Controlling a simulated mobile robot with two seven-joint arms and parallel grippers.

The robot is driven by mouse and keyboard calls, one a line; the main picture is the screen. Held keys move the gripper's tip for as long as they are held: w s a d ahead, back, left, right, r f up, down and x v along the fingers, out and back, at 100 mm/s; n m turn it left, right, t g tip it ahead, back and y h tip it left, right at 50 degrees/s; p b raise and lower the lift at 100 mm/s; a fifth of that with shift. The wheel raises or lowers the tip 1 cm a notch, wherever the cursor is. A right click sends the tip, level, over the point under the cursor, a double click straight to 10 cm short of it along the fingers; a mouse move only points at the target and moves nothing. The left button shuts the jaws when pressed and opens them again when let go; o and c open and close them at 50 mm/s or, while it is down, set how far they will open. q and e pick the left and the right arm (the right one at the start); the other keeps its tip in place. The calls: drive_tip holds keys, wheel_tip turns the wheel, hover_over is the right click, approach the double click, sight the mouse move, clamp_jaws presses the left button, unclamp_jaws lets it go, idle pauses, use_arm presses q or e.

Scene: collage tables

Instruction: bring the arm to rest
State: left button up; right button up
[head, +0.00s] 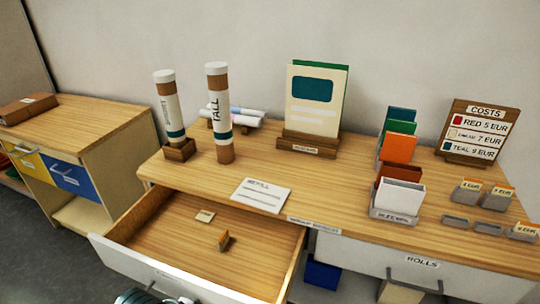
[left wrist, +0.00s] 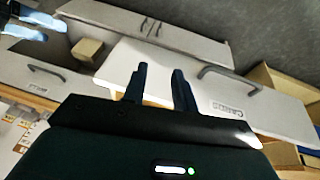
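My left gripper (left wrist: 160,85) shows in the left wrist view as two dark upright fingers. They stand apart with nothing between them, over pale drawer fronts with grey handles. In the head view no gripper shows clearly; only a rounded grey part of mine shows at the bottom edge. At the upper left corner of the left wrist view is a dark part with pale, bluish finger-like tips, which looks like my right gripper (left wrist: 30,28); whether it is open is unclear.
An open drawer (head: 140,262) juts out at the front left, holding a small wooden block (head: 223,240) and a card. The wooden table (head: 345,195) carries tubes, a booklet stand (head: 308,143), card holders and a price sign (head: 478,130). A side cabinet (head: 90,128) stands at left.

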use_arm(q)
drive_tip(key=s+a+n+y, duration=0.2)
drive_tip(key=s+a, duration=0.6)
drive_tip(key=w+d+f+t+h+b, duration=0.1)
drive_tip(key=w+d+f+t+b, duration=0.1)
drive_tip(key=f, duration=0.3)
drive_tip(key=w+d+f+m+t+h+b, duration=0.1)
drive_tip(key=w+d+f+t+b, duration=0.1)
drive_tip(key=w+d+f+t, duration=0.2)
drive_tip(key=shift+w+d+f+t+h, duration=0.2)
drive_tip(key=shift+w+f+t+h, duration=0.1)
drive_tip(key=shift+f+t, duration=0.55)
drive_tip(key=shift+f, duration=0.1)
